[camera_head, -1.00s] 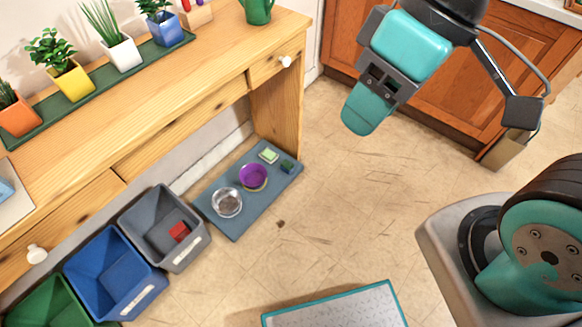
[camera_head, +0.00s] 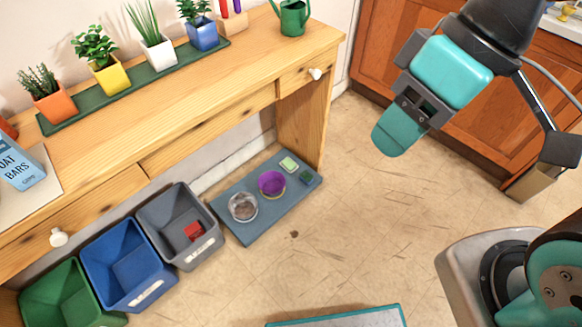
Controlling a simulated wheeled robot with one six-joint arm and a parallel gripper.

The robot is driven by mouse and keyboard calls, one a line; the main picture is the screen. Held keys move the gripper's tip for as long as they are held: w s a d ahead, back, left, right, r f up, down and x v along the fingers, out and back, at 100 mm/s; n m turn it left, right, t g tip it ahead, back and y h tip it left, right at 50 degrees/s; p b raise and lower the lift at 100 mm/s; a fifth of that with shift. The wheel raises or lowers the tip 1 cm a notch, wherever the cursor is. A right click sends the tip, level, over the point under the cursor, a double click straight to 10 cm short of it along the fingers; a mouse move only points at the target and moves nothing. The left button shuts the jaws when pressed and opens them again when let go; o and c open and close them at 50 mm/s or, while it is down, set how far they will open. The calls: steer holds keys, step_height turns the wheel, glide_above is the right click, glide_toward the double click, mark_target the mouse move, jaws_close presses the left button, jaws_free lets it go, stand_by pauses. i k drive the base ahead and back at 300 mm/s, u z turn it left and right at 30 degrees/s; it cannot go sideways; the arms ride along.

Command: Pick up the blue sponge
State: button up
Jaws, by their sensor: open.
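I cannot make out a blue sponge in this view. My gripper (camera_head: 400,134) hangs in the air at the upper right, in front of the wooden cabinet. It is open, and nothing shows in it. One teal finger is plain to see; the other is largely hidden by the angle.
A wooden desk (camera_head: 215,97) carries potted plants, a green watering can (camera_head: 292,18) and an oat bars box (camera_head: 19,167). Below are green (camera_head: 60,297), blue (camera_head: 128,262) and grey (camera_head: 178,226) bins, and a blue-grey mat (camera_head: 252,222) with bowls and small blocks. Open floor lies right.

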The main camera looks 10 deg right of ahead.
mark_target(306, 177)
steer(key=z, duration=0.05)
steer(key=i, duration=1.05)
steer(key=u, duration=0.6)
